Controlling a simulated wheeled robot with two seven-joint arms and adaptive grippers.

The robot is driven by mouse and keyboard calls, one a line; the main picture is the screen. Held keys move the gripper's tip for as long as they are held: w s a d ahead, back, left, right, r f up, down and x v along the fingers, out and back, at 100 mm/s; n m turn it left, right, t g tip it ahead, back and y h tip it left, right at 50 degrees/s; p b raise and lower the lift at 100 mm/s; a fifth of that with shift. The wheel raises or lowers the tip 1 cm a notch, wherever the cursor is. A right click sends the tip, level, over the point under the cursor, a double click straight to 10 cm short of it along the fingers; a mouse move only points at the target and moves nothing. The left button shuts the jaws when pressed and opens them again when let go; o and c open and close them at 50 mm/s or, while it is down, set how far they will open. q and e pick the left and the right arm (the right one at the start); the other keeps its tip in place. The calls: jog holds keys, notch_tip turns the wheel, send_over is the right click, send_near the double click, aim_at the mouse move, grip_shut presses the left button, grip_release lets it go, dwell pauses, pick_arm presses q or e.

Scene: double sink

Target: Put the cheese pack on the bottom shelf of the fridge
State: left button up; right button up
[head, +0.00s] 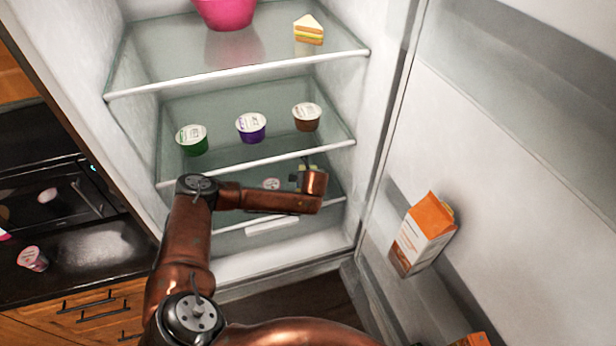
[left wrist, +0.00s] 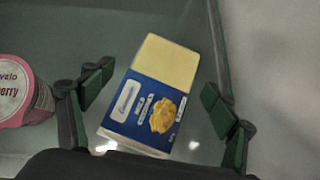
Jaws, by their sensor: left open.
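The cheese pack (left wrist: 150,98), blue with a yellow end, appears to lie flat and tilted on a glass shelf (left wrist: 110,25) in the left wrist view. My left gripper (left wrist: 157,98) is open, with one dark green finger on each side of the pack and visible gaps between. In the head view my left arm reaches into the open fridge at the lowest glass shelf (head: 334,200). Its wrist hides most of the gripper and pack there. My right gripper is not in view.
A pink-labelled cup (left wrist: 18,92) stands just left of the left finger; it also shows in the head view (head: 271,184). Several cups, including a purple one (head: 251,128), stand on the shelf above. The open door (head: 510,140) holds an orange carton (head: 423,235).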

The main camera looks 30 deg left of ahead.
pick_arm(q)
jog(key=p+v, duration=0.1)
jog(key=v, duration=0.6)
jog(key=shift+s+d+r, duration=0.1)
jog(key=shift+r, duration=0.1)
dwell(2.3)
